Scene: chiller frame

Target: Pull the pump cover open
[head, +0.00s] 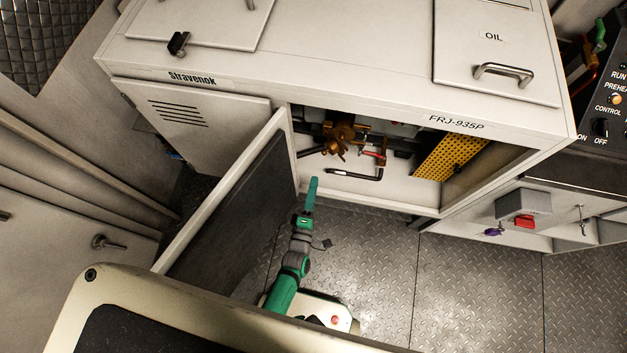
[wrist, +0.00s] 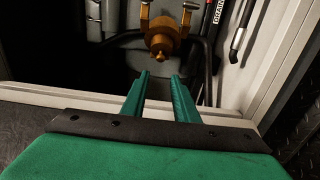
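The pump cover (head: 228,205) is a white door with a dark inner face. In the head view it stands swung wide out from the left side of the cabinet opening. Inside the opening is a brass pump (head: 342,137), which also shows ahead of the fingers in the wrist view (wrist: 163,38). My gripper (head: 314,181) is at the front lower edge of the opening, just right of the cover and apart from it. In the wrist view its two green fingers (wrist: 161,76) are parted with nothing between them.
The white cabinet (head: 340,60) stands above and around the opening. A black-gripped lever (head: 356,175) and a yellow perforated guard (head: 450,158) are inside. A louvred panel (head: 195,115) is at left. Metal floor plates (head: 380,255) are clear to the right of my arm.

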